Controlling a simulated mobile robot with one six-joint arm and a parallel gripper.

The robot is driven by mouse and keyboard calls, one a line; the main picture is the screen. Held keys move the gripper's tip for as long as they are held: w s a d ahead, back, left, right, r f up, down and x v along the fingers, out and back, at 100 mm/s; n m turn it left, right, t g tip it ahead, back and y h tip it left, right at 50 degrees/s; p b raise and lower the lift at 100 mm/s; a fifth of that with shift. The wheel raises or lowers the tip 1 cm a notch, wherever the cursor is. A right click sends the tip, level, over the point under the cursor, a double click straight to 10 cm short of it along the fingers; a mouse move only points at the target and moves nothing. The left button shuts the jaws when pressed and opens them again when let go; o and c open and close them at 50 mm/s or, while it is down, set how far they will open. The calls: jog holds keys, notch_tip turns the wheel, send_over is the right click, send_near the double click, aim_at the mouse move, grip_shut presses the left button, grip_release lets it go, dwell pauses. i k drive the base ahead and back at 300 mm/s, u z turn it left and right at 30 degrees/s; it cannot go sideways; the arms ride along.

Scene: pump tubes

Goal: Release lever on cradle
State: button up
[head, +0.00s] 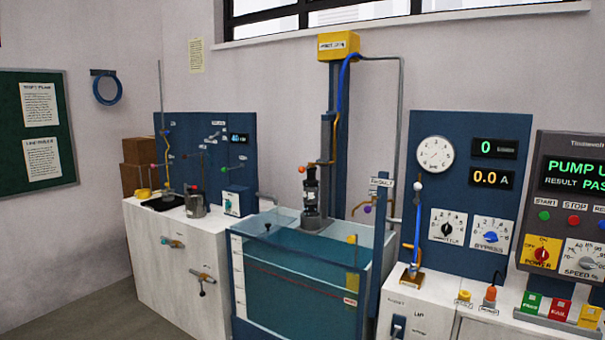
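A dark cylindrical pump (312,197) stands upright above the water tank (385,262), in front of a blue column. A holder I take to be the cradle (318,226) is around its lower part. A small lever with an orange ball end (302,170) sticks out to the left near the pump's top. I cannot tell from here whether it is latched. My gripper is not in view.
A yellow box (338,45) tops the blue column (341,120). A white bench (180,270) with a metal pot (195,205) stands left. A gauge panel (455,190) and a control box (572,215) stand right. Grey floor (95,315) is clear at lower left.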

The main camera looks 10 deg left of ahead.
aim_at(312, 167)
jog(key=u, duration=0.7)
jog(key=i, duration=2.3)
jog(key=z, duration=0.25)
